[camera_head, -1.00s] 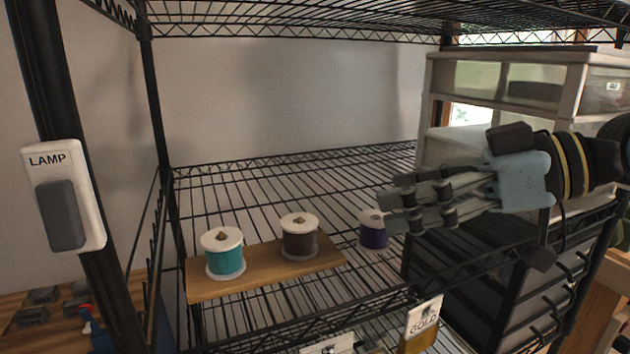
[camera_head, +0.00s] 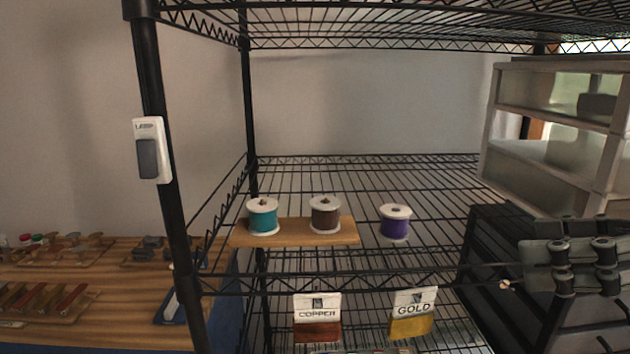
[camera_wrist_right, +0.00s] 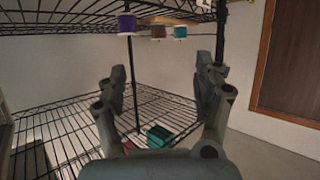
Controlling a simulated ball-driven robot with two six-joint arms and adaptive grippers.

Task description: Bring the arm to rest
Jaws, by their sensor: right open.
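My right gripper (camera_head: 540,266) is at the right edge of the head view, in front of the shelf and lower than the spools. In the right wrist view its two fingers (camera_wrist_right: 165,78) stand apart with nothing between them. A purple spool (camera_head: 395,223) stands upright on the wire shelf (camera_head: 430,195), clear of the gripper. A teal spool (camera_head: 262,217) and a brown spool (camera_head: 325,216) stand on a wooden board (camera_head: 292,234) to its left. The purple spool (camera_wrist_right: 127,25) also shows at the top of the right wrist view. My left gripper is not in view.
A pale drawer unit (camera_head: 550,165) and dark drawers (camera_head: 490,250) stand at the right, near my right gripper. COPPER (camera_head: 317,318) and GOLD (camera_head: 412,312) tags hang at the shelf's front edge. A lamp switch (camera_head: 151,150) is on the left post.

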